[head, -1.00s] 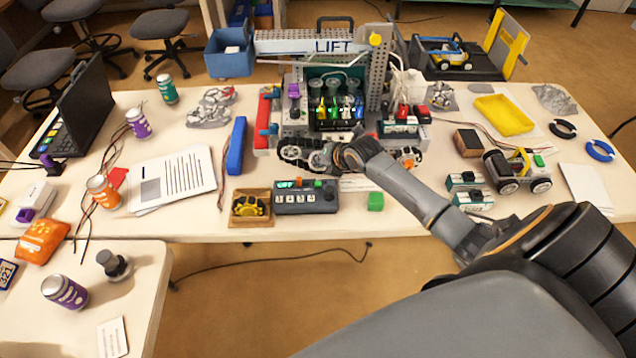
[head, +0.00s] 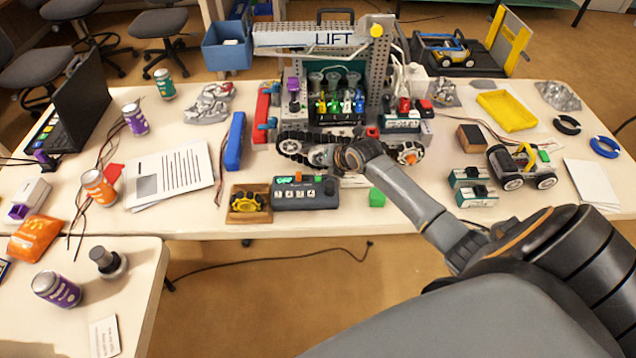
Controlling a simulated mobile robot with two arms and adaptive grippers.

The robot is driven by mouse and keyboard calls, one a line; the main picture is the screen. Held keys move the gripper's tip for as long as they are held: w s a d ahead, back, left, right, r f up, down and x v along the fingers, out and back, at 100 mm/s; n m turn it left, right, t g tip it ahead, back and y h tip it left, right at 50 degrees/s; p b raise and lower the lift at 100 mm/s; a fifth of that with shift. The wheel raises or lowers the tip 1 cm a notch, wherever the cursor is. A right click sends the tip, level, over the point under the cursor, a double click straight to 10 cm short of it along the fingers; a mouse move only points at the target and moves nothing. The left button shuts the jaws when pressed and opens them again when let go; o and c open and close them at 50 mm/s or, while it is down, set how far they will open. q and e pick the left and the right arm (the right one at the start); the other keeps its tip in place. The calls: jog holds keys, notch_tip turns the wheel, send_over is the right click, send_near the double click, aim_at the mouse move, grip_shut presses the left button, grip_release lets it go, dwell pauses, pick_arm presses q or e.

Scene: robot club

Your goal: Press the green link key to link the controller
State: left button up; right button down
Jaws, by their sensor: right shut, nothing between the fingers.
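The controller (head: 306,193) is a dark grey box near the front edge of the main table, with a row of pale keys. My right gripper (head: 338,158) is shut and empty, reaching in from the right. It is behind and slightly right of the controller, in front of the tracked vehicle (head: 290,148). Its fingertips are hard to tell from the vehicle's dark parts, and I cannot tell its height. My left gripper is out of view.
A loose green block (head: 377,197) lies right of the controller, and a wooden tray (head: 236,213) with a yellow part stands on its left. The lift rig (head: 315,40) rises behind. Papers (head: 170,175) and a blue bar (head: 235,141) lie to the left.

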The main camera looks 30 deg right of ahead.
aim_at(320, 180)
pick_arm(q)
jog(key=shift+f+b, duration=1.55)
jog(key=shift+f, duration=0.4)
pick_arm(e)
jog(key=shift+f, duration=2.4)
pick_arm(q)
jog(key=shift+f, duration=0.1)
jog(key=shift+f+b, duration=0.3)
jog(key=shift+b, duration=0.05)
pick_arm(e)
jog(key=shift+f, duration=0.35)
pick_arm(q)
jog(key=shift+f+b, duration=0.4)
pick_arm(e)
jog(key=shift+f, duration=0.45)
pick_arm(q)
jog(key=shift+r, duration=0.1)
pick_arm(e)
jog(key=shift+r, duration=0.1)
pick_arm(q)
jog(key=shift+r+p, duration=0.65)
jog(key=shift+p, duration=0.05)
pick_arm(e)
jog(key=shift+r, duration=0.75)
notch_tip(320, 180, up, 5)
jog(key=p, duration=0.4)
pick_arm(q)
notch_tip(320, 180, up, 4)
